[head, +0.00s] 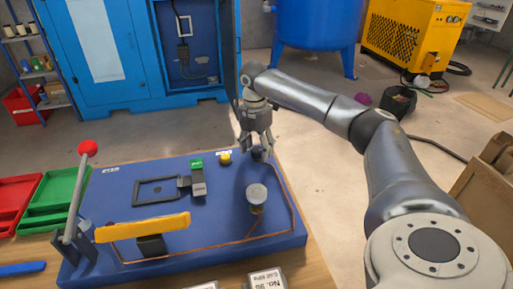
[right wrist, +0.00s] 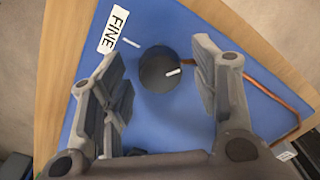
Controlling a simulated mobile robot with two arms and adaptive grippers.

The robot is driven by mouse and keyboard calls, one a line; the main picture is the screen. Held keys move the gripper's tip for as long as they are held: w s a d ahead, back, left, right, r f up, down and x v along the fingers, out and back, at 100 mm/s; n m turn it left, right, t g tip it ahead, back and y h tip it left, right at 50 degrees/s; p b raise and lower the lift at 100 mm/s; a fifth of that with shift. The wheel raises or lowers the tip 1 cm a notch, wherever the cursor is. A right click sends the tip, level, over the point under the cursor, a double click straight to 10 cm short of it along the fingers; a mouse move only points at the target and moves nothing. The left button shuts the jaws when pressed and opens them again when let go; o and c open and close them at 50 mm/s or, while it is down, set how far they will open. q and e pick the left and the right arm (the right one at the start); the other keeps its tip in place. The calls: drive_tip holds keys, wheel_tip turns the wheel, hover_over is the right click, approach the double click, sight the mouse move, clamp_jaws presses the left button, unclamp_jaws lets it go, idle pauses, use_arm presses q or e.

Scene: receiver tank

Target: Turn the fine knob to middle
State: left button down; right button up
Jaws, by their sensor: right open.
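The fine knob (right wrist: 160,70) is a dark round knob with a white pointer line, on the blue panel (right wrist: 85,85). The label "FINE" (right wrist: 114,29) and a short white mark lie beside it in the right wrist view. The knob's pointer is turned away from that mark, toward the right finger. My right gripper (right wrist: 160,88) is open, with its fingers on either side of the knob and apart from it. In the head view, my right gripper (head: 256,150) points down over the knob at the panel's far right corner and hides most of it. My left gripper is not in view.
The panel also carries a round grey-topped knob (head: 257,194), a yellow bar (head: 150,227), a yellow button (head: 225,158) and a red-balled lever (head: 88,149). A copper pipe runs along its right edge. Red and green trays stand at left.

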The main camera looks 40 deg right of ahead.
drive_tip(key=shift+f, duration=0.1)
drive_tip(key=c, duration=1)
drive_tip(key=shift+c, duration=0.2)
